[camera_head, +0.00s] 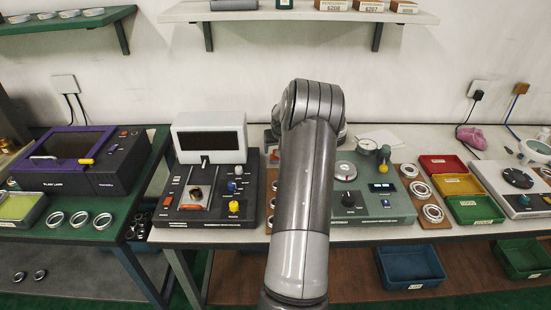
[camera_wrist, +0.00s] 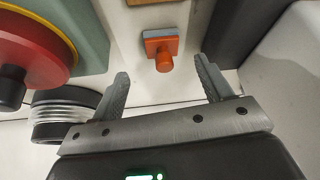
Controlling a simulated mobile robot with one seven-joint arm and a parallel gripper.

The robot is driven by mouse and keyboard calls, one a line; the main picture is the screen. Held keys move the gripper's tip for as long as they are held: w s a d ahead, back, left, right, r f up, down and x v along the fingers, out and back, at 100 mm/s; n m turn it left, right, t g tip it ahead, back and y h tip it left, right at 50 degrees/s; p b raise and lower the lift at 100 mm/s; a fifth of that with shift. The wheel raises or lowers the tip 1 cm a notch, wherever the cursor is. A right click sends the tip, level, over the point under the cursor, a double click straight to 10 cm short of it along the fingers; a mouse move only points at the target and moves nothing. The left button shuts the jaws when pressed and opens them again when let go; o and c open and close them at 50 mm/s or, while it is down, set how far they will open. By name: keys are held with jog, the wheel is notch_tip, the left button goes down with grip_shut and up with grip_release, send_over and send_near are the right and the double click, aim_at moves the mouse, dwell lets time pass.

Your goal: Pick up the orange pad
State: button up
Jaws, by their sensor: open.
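The orange pad (camera_wrist: 161,40) shows in the wrist view, a small orange block with a grey layer along its edge and a round orange knob on it. It lies on a pale surface, past my fingertips and between their lines. My gripper (camera_wrist: 162,68) is open and empty, one finger to either side of the knob. The fingers do not appear to touch the pad.
In the wrist view, a red dial (camera_wrist: 35,45) on a green housing and a stack of metal rings (camera_wrist: 62,112) stand close to the left finger. A dark block (camera_wrist: 240,30) stands close on the right. The head view shows red, yellow and green bins (camera_head: 475,210) at right.

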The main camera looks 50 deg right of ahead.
jog(key=shift+w+x, duration=0.1)
jog(key=shift+x, duration=1.25)
jog(key=shift+w+x, duration=0.15)
jog(key=shift+x, duration=1.15)
jog(key=shift+r, duration=0.1)
jog(key=shift+c, duration=0.2)
jog(key=c, duration=1)
notch_tip(320, 180, up, 10)
jog(key=shift+r, duration=0.1)
jog(key=o, duration=0.5)
jog(key=shift+c, duration=0.2)
jog(key=shift+a, duration=0.15)
jog(key=c, duration=0.4)
